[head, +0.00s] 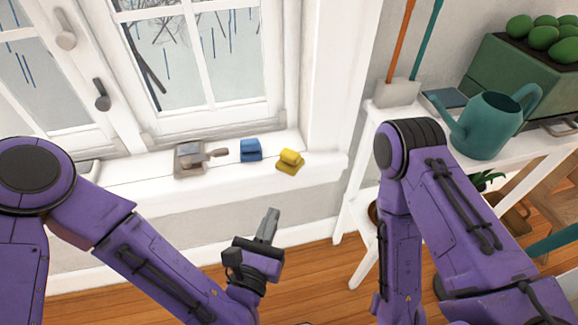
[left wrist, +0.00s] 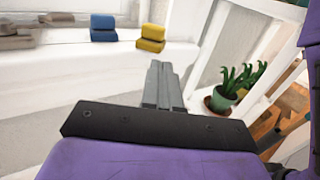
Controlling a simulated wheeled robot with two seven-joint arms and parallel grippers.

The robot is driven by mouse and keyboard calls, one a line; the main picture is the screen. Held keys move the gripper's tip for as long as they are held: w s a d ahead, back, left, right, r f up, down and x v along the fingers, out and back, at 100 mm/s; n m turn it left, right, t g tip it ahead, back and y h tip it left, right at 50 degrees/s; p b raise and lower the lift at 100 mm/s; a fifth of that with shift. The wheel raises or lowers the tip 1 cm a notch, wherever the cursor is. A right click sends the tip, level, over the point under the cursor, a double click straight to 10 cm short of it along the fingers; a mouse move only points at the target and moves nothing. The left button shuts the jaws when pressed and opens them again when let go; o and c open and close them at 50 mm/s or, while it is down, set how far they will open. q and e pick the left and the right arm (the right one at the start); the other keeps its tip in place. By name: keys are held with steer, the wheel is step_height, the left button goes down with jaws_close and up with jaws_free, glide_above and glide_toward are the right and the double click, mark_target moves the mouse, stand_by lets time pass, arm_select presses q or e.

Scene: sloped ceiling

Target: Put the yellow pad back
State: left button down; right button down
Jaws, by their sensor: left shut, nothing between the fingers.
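The yellow pad (head: 290,157) is on the white windowsill (head: 322,162), right of a blue pad (head: 250,150). It looks like a smaller yellow block on a flatter yellow piece; I cannot tell if they are joined. In the left wrist view the yellow pad (left wrist: 152,38) sits beyond my fingertips, apart from them. My left gripper (head: 272,214) is shut and empty, in front of and below the sill, pointing up toward it. It also shows in the left wrist view (left wrist: 159,68). My right arm is in the head view, but its gripper is not.
A grey block with a handle (head: 190,159) lies on the sill, left of the blue pad. A white shelf (head: 402,108) at right holds a teal watering can (head: 488,125) and a green planter (head: 525,68). A potted plant (left wrist: 222,101) stands lower. The sill's right end is clear.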

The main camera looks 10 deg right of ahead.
mark_target(295, 163)
arm_select(q)
steer(key=x, duration=1.3)
steer(key=shift+w+d+f, duration=0.1)
steer(key=shift+d, duration=0.15)
arm_select(e)
steer(key=shift+s, duration=0.1)
